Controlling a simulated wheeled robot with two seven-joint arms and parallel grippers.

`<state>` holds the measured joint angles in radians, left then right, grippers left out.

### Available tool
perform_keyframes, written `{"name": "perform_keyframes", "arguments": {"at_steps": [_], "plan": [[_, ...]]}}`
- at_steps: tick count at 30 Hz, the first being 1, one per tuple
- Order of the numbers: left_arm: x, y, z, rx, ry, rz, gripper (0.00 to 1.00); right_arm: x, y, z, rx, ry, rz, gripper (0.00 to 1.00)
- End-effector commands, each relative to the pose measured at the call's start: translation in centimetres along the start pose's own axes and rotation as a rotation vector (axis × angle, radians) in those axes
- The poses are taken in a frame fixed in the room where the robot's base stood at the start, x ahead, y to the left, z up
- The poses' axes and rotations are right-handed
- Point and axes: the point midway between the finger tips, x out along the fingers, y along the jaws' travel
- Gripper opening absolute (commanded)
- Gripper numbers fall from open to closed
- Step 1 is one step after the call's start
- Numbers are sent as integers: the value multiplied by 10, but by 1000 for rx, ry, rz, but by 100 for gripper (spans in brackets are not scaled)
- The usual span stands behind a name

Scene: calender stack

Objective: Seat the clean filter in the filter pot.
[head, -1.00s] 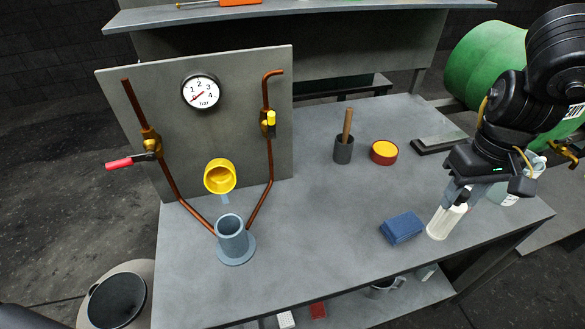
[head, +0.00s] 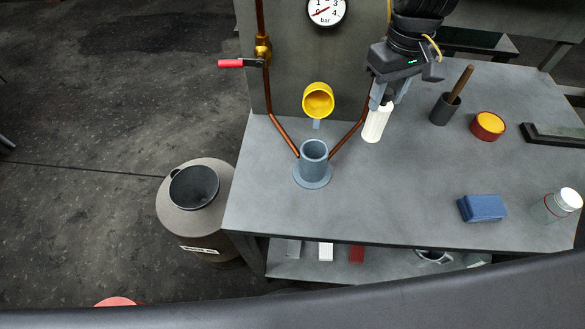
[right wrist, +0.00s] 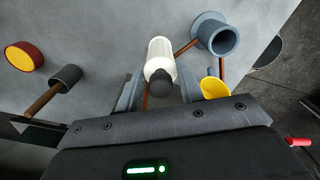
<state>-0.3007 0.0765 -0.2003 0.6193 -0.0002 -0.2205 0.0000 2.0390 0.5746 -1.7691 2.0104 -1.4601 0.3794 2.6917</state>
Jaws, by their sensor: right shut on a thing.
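The clean filter, a white cylinder (head: 376,124) with a dark end on the gripper side, is held in my right gripper (head: 383,100). It is slightly tilted, to the right of the filter pot. The right wrist view shows the filter (right wrist: 160,58) between the two fingers (right wrist: 160,90). The filter pot is an open blue-grey cylinder (head: 313,165) on a round flange on the bench; it also shows in the right wrist view (right wrist: 216,37). The filter and pot are apart. My left gripper is not in view.
A blue block (head: 482,208), a red-and-yellow tin (head: 488,125) and a grey holder (head: 445,109) with a wooden handle stand to the right.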

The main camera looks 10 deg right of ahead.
Motion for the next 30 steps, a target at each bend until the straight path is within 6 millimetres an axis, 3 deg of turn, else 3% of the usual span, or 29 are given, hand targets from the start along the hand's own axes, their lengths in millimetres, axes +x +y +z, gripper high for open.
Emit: {"name": "perform_keyframes", "arguments": {"at_steps": [5,11,15,18,30], "plan": [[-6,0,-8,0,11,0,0,-4,-2,0,-6,0,0,0],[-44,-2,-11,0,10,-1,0,-27,-23,-1,-112,-3,1,0],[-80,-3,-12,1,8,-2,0,-47,-52,-5,-433,-4,1,0],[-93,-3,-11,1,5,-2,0,-53,-68,-8,-707,-4,0,0],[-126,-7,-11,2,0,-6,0,-70,-110,-18,-1841,-4,-1,0]]}}
